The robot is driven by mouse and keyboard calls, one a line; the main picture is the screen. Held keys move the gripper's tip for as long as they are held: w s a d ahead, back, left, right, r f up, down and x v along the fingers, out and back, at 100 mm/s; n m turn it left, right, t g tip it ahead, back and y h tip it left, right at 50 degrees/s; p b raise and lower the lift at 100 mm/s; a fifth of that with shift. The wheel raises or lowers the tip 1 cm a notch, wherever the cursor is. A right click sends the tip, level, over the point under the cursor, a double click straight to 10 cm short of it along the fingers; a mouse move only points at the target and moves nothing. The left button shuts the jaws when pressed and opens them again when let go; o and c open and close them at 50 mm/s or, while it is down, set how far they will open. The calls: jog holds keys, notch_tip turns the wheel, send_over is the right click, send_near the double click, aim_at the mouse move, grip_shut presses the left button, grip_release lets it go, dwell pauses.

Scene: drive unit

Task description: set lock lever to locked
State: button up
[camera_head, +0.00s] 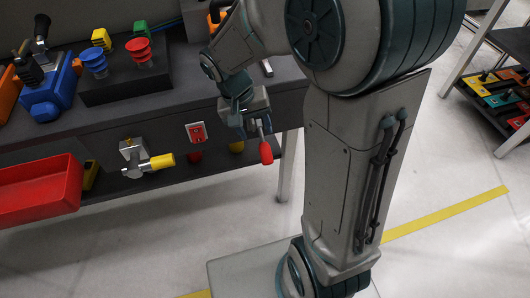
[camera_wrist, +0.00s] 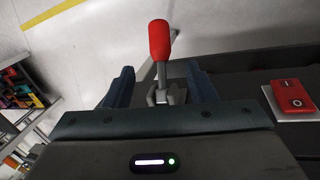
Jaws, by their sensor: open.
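A lever with a red handle (camera_head: 266,153) sticks out below the front edge of the bench, its grip pointing down. It also shows in the wrist view (camera_wrist: 160,40), with its metal shaft and pivot between my fingers. My gripper (camera_wrist: 160,85) is open, with one finger on each side of the shaft and visible gaps to it. In the head view my gripper (camera_head: 247,112) is at the bench front and hides the lever's mount. I see no label telling whether this lever is locked or unlocked.
A red rocker switch (camera_head: 196,133) on a white plate is left of my gripper; a yellow-handled lever (camera_head: 150,163) is farther left. A red bin (camera_head: 38,192) hangs at far left. A bench leg (camera_head: 287,165) stands right of the lever.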

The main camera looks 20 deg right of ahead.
aim_at(263, 147)
jog(key=b+x, duration=0.2)
jog(key=x, duration=0.8)
jog(key=shift+f+b, duration=0.35)
jog(key=shift+f, duration=0.05)
